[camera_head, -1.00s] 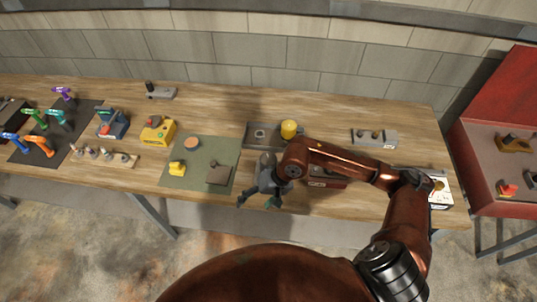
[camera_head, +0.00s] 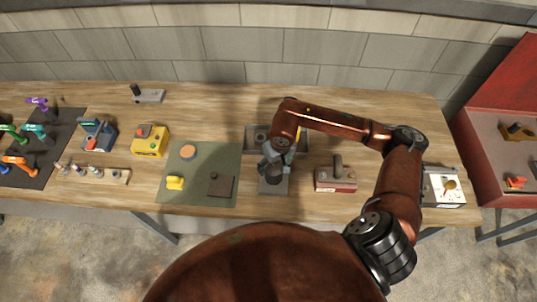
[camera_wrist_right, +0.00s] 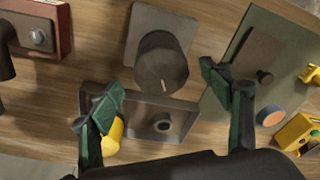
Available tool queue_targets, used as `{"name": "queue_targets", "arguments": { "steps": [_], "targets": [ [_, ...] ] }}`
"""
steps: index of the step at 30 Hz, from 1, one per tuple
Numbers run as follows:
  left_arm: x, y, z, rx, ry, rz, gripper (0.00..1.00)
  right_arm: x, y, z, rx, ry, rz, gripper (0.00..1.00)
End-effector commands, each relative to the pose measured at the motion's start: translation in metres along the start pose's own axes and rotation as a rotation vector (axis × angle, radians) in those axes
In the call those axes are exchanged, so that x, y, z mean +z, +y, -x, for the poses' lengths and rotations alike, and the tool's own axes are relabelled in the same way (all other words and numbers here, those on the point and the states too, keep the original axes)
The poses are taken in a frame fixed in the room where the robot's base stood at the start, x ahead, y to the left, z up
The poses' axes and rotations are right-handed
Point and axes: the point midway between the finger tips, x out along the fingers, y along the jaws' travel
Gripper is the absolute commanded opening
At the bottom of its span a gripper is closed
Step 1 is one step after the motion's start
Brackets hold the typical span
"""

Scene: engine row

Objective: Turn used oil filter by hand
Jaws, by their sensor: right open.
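The used oil filter (camera_wrist_right: 162,65) appears to be the dark round cylinder with a white line on its top, standing on a grey plate (camera_wrist_right: 150,22). In the head view the dark filter (camera_head: 274,178) shows partly below my right gripper (camera_head: 272,160). In the right wrist view my right gripper (camera_wrist_right: 164,90) is open and empty, one green-padded finger toward each side of the filter. The filter shows between and beyond the fingertips, with gaps on both sides. Contact is not visible. My left gripper is in neither view.
Behind the filter is a grey tray (camera_wrist_right: 185,122) with a ring-shaped hole and a yellow cylinder (camera_wrist_right: 113,136). A green mat (camera_head: 210,154) lies to the left in the head view. A red block (camera_head: 336,186) with a dark handle stands to the right.

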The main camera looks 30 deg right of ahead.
Motion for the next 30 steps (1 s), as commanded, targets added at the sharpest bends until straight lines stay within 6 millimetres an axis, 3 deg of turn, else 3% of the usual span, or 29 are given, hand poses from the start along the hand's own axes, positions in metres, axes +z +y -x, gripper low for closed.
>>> {"name": "queue_targets", "arguments": {
  "steps": [5, 18, 30],
  "targets": [
    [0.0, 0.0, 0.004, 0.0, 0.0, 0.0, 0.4, -0.001, -0.003, -0.012, -0.003, -0.003, 0.003, 0.72],
    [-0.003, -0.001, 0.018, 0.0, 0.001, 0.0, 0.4, -0.001, -0.004, -0.07, -0.004, -0.002, 0.003, 0.72],
    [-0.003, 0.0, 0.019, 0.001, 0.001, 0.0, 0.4, -0.001, -0.003, -0.078, -0.002, 0.0, 0.003, 0.71]
  ]
}}
